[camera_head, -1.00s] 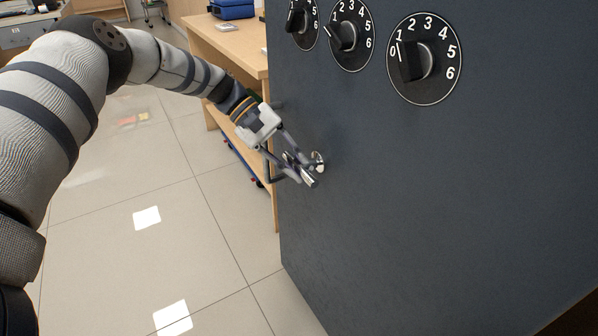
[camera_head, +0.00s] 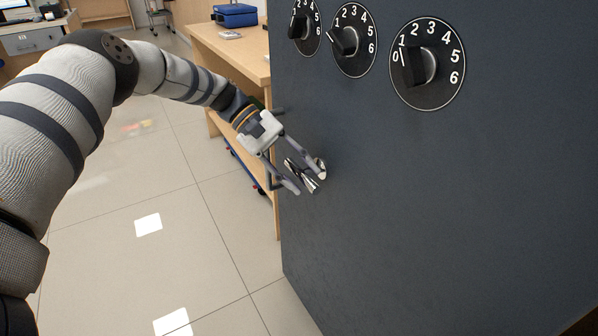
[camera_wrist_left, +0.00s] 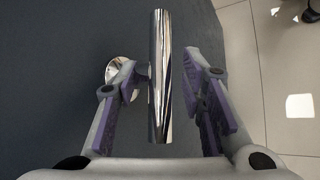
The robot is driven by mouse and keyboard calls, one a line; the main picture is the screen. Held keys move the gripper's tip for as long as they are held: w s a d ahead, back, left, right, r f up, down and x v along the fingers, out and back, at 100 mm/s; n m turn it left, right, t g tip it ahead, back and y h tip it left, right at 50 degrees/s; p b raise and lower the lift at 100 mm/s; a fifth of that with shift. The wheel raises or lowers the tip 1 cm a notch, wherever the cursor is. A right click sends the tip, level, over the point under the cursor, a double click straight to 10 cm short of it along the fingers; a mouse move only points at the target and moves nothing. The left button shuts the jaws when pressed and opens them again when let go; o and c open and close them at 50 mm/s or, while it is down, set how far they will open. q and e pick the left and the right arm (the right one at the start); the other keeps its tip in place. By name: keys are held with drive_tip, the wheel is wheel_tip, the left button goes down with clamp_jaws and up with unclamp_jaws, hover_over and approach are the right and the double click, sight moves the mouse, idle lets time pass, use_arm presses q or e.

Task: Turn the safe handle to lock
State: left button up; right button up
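The safe handle (camera_head: 303,175) is a shiny chrome bar standing off the dark safe face (camera_head: 420,210). In the left wrist view the handle (camera_wrist_left: 159,75) runs upright in the picture, with its round chrome base (camera_wrist_left: 113,70) partly hidden behind a finger. My left gripper (camera_head: 306,181) is at the handle, with one finger on each side of the bar. My right gripper is not in view.
Three numbered dials (camera_head: 427,62) sit on the safe face above the handle. A wooden desk (camera_head: 232,50) with a blue case (camera_head: 234,14) stands behind the safe's left edge. The tiled floor (camera_head: 130,260) to the left is clear.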

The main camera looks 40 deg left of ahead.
use_arm(q)
drive_tip(key=v, duration=1.2)
